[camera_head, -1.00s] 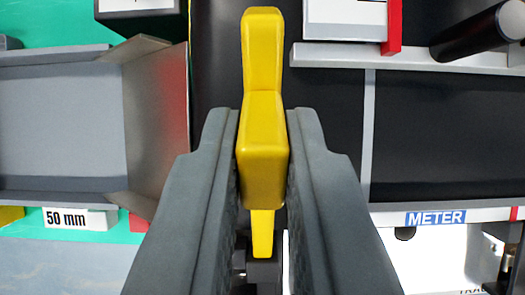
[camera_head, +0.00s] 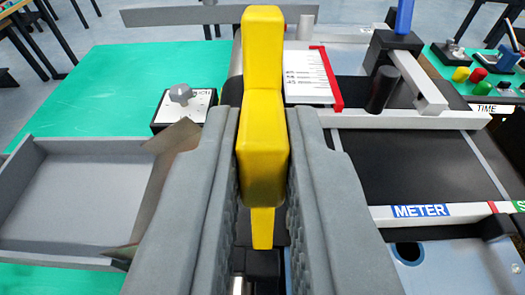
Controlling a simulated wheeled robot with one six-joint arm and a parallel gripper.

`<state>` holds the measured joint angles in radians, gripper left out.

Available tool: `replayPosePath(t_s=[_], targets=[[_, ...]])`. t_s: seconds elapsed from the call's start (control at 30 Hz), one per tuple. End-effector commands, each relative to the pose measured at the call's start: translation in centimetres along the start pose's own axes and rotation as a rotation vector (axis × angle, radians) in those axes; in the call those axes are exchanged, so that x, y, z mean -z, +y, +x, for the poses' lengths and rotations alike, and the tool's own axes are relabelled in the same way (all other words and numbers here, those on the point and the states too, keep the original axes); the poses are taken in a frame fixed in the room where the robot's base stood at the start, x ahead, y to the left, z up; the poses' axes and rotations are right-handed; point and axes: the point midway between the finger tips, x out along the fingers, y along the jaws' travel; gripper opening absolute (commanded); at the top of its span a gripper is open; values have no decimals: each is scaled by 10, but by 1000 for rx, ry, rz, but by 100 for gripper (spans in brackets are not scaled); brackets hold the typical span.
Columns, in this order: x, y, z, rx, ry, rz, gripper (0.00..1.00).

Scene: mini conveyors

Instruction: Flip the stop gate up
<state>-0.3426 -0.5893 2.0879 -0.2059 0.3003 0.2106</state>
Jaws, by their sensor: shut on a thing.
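The stop gate (camera_head: 264,110) is a yellow bar that stands up in the middle of the camera view. My gripper (camera_head: 263,165) is shut on the yellow gate, with one grey finger against each side of it. The gate's narrow lower end shows between the fingers, above a dark mount (camera_head: 262,268) that is partly hidden by them. The belt right behind the gate is mostly hidden.
A black belt (camera_head: 415,175) with a METER label (camera_head: 421,211) runs at the right. A grey tray (camera_head: 80,200) lies at the left on the green table (camera_head: 130,90). A knob box (camera_head: 182,105), a white card (camera_head: 308,78) and a black post (camera_head: 382,90) stand beyond.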

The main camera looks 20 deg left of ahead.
Motion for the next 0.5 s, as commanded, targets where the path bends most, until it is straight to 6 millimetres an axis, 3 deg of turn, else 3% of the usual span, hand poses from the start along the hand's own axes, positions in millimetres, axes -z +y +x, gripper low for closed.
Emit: replayPosePath(t_s=[0.5], targets=[[-4,0,-7,0,62,0,0]])
